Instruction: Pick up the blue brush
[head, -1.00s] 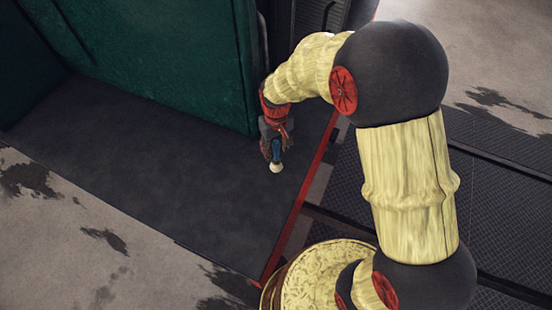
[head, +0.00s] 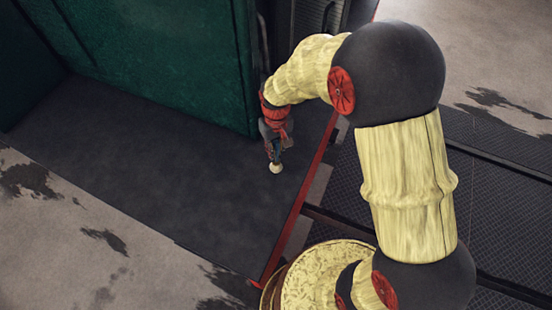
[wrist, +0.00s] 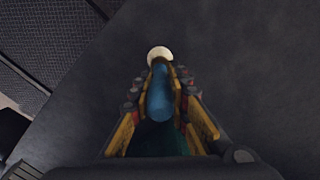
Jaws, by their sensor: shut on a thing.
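The blue brush (wrist: 160,92) has a blue handle and a pale, cream-coloured round end. In the wrist view its handle lies between the two fingers of my gripper (wrist: 161,88), and the pale end sticks out past the fingertips. My gripper is shut on the handle. In the head view my gripper (head: 276,150) is over the dark floor, and the brush (head: 276,168) shows below it mainly as the pale end. The fingers hide most of the handle there. I cannot tell whether the pale end touches the floor.
A dark green wall or cabinet (head: 160,60) stands close to the left of my gripper. A red edge strip (head: 300,205) bounds the dark floor (head: 190,190) on the right. Dark grated plates lie beyond it. The dark floor to the left is clear.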

